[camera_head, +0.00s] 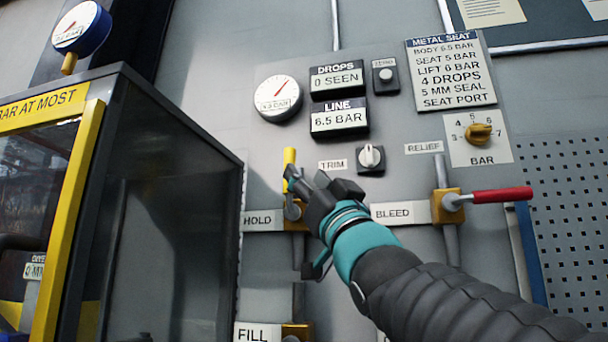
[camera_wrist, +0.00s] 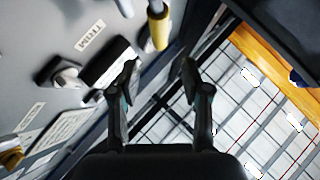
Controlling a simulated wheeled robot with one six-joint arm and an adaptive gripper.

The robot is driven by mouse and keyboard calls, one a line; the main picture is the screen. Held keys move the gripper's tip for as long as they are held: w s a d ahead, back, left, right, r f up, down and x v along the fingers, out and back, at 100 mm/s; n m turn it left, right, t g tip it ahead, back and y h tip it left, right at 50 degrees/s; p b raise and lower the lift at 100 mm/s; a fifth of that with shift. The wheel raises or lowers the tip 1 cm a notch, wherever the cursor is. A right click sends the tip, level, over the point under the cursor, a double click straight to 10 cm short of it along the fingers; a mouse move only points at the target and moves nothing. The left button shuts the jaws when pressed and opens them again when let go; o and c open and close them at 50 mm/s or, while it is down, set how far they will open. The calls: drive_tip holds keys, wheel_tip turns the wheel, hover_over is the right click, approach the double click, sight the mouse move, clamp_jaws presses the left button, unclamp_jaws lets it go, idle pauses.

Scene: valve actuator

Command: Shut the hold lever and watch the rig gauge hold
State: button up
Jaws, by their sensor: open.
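The hold lever (camera_head: 289,162) is a yellow handle standing upright on a brass valve beside the HOLD label (camera_head: 262,220), in line with the vertical pipe. It also shows in the wrist view (camera_wrist: 158,28), ahead of and between the fingertips. My gripper (camera_head: 306,182) is open and close to the lever, partly covering its valve; contact cannot be told. A white round gauge (camera_head: 278,98) with a red needle is on the panel; its small figures are blurred. A blue-rimmed gauge (camera_head: 81,28) stands at top left. Which one is the rig gauge is unclear.
The LINE display (camera_head: 340,119) reads 6.5 BAR and the DROPS display (camera_head: 337,80) 0 SEEN. A trim knob (camera_head: 370,157) sits right of my gripper. The red bleed lever (camera_head: 502,195) points right. A yellow-framed cabinet (camera_head: 68,215) stands at left.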

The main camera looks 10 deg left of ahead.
sight(292, 158)
drive_tip(key=p+x, duration=0.3)
drive_tip(key=x, duration=0.6)
drive_tip(key=shift+w+a+r, duration=0.15)
drive_tip(key=shift+a+r, duration=0.05)
drive_tip(key=shift+r, duration=0.05)
clamp_jaws()
